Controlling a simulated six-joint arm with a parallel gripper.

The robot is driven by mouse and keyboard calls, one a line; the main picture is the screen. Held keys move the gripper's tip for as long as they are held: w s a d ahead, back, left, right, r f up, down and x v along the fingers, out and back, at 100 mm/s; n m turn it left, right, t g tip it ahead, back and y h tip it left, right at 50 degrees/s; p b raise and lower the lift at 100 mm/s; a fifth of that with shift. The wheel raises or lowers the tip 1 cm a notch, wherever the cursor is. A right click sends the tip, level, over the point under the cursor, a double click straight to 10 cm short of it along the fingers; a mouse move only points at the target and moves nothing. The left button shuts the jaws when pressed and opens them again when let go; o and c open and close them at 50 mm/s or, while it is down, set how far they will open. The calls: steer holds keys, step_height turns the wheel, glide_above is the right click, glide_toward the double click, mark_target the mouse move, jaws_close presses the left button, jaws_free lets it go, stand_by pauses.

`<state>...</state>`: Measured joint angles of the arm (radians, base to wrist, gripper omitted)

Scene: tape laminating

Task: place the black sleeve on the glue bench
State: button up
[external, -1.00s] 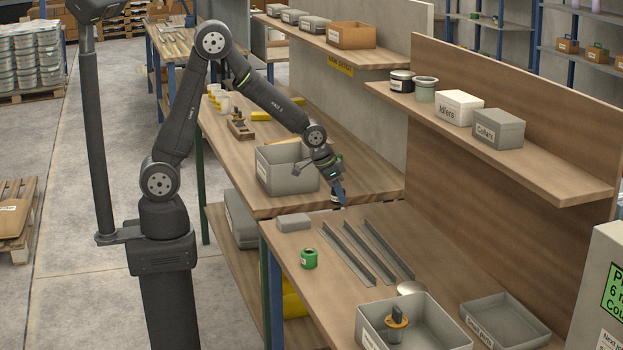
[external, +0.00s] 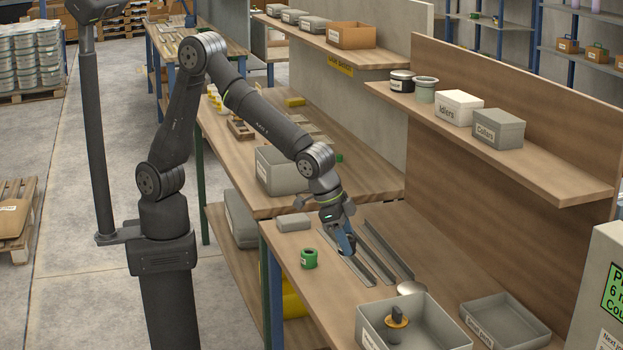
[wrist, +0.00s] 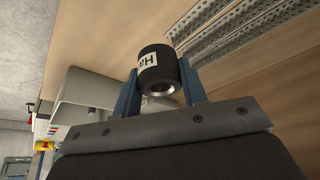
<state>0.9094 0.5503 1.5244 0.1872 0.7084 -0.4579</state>
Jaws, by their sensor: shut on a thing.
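In the wrist view my gripper (wrist: 160,94) is shut on the black sleeve (wrist: 153,66), a short dark tube with a white label and a bright metal bore. In the external view my gripper (external: 346,246) hangs over the near bench (external: 430,245), by the metal rails (external: 372,257). The sleeve is hard to make out there. The farther wooden bench (external: 225,190) stands behind it, below a shelf with a yellow sign (external: 341,65) that I cannot read surely.
A green ring (external: 309,258) and a grey block (external: 293,222) lie on the near bench. An open grey bin (external: 415,325) holds an orange-and-black part. A shallow tray (external: 505,320) is beside it. A grey box (external: 283,172) stands on the farther bench's front part.

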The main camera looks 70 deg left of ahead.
steer(key=s+d+r+m, duration=0.1)
steer(key=s+d, duration=0.6)
glide_above(375, 295)
steer(key=s+a, duration=0.1)
step_height(375, 295, down, 6)
steer(key=shift+s+f, duration=0.15)
steer(key=shift+f, duration=2.05)
steer(key=shift+f, duration=0.1)
steer(key=o, duration=0.8)
steer(key=shift+f, duration=0.1)
steer(key=v, duration=1.2)
steer(key=shift+a, duration=0.2)
steer(key=shift+c, duration=0.4)
